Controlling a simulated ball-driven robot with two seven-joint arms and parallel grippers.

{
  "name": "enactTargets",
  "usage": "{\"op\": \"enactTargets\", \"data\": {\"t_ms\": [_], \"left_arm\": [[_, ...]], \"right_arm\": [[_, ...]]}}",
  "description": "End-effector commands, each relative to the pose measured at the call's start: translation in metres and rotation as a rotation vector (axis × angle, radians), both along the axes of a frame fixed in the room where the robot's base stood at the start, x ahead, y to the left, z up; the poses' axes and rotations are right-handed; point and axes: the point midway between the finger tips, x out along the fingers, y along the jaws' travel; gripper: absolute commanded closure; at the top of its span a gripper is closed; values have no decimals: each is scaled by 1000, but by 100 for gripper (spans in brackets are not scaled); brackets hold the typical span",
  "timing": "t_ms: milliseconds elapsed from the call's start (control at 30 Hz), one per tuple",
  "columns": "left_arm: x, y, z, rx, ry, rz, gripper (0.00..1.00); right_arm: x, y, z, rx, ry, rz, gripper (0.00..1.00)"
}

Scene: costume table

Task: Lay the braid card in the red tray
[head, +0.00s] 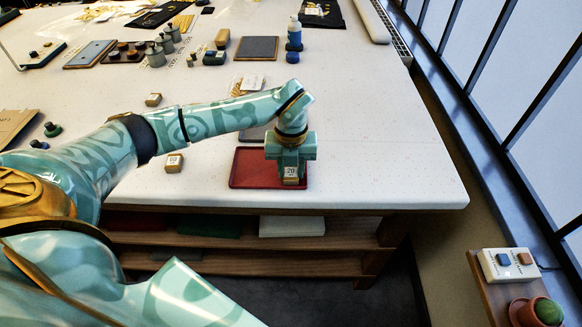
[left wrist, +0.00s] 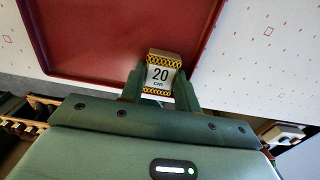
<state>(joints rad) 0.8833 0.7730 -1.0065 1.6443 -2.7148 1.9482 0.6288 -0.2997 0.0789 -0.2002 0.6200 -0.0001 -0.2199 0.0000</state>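The braid card (head: 291,174) is a small tan block with gold braid and a white "20 cm" label. It also shows in the left wrist view (left wrist: 160,75). My left gripper (head: 290,168) points down with a finger on either side of the card and is shut on it. The card overlaps the near right part of the red tray (head: 248,170) in the head view. In the left wrist view it overlaps the edge of the tray (left wrist: 100,45). I cannot tell whether the card touches the tray. The rest of the tray is bare. My right gripper is out of view.
Two similar labelled cards lie left of the tray, one close by (head: 174,163) and one farther back (head: 153,99). A grey pad (head: 256,133) lies just behind the tray, partly under my arm. The white table (head: 385,150) is clear to the right.

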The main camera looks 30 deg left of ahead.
Motion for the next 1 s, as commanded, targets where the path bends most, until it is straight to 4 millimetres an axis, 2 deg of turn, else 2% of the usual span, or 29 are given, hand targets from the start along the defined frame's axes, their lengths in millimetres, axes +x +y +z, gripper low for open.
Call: {"op": "enactTargets", "data": {"t_ms": [367,467,800,1000], "left_arm": [[0,0,3,0,0,0,59],[0,0,16,1,-3,0,59],[1,0,94,0,-4,0,59],[0,0,120,1,-1,0,59]], "right_arm": [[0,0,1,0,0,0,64],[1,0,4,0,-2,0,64],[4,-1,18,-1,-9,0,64],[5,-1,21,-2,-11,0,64]]}}
